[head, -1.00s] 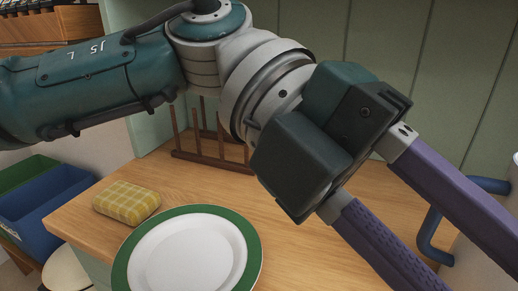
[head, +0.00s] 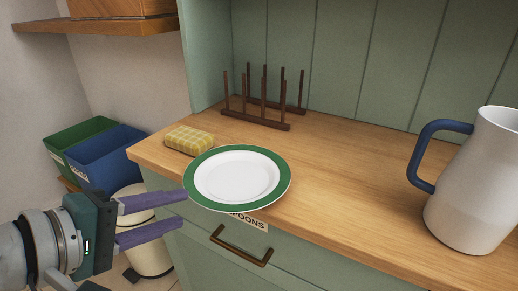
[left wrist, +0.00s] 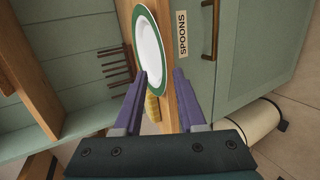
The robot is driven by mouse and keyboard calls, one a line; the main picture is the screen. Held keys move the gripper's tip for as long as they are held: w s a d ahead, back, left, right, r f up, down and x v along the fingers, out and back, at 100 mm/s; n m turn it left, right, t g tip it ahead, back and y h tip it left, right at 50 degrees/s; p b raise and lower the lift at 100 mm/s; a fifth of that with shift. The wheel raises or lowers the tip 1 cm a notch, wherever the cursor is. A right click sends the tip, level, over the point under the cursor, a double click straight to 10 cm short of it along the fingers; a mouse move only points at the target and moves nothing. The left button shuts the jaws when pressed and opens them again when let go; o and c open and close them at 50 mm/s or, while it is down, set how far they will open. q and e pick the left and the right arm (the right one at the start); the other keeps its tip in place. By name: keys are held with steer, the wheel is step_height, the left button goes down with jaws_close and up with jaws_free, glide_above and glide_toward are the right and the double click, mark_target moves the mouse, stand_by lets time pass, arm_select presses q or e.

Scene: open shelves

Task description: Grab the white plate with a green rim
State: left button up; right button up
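The white plate with a green rim (head: 237,178) lies face up on the wooden counter, its near edge sticking out past the counter's front edge above the drawer. It also shows in the left wrist view (left wrist: 149,48), just beyond the fingertips. My left gripper (head: 184,208) is open, with two purple fingers pointing right toward the plate's left edge. In the left wrist view the fingers (left wrist: 160,76) stand apart, with the plate's edge near or between their tips; I cannot tell if they touch it. My right gripper is not in view.
A yellow checked sponge (head: 189,140) lies behind the plate's left side. A dark wooden rack (head: 258,122) stands at the back. A white pitcher with a blue handle (head: 474,185) stands at right. A drawer handle (head: 240,246) sticks out below. Blue (head: 108,160) and green bins stand at left.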

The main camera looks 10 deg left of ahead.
mark_target(208, 205)
arm_select(q)
steer(key=b+x, duration=0.1)
steer(key=x, duration=0.2)
steer(key=b+x, duration=0.1)
steer(key=x, duration=0.3)
steer(key=shift+s+d+f, duration=0.1)
steer(key=shift+d+f, duration=0.15)
steer(key=shift+f, duration=0.05)
jaws_close()
steer(key=shift+r, duration=0.1)
stand_by(1.0)
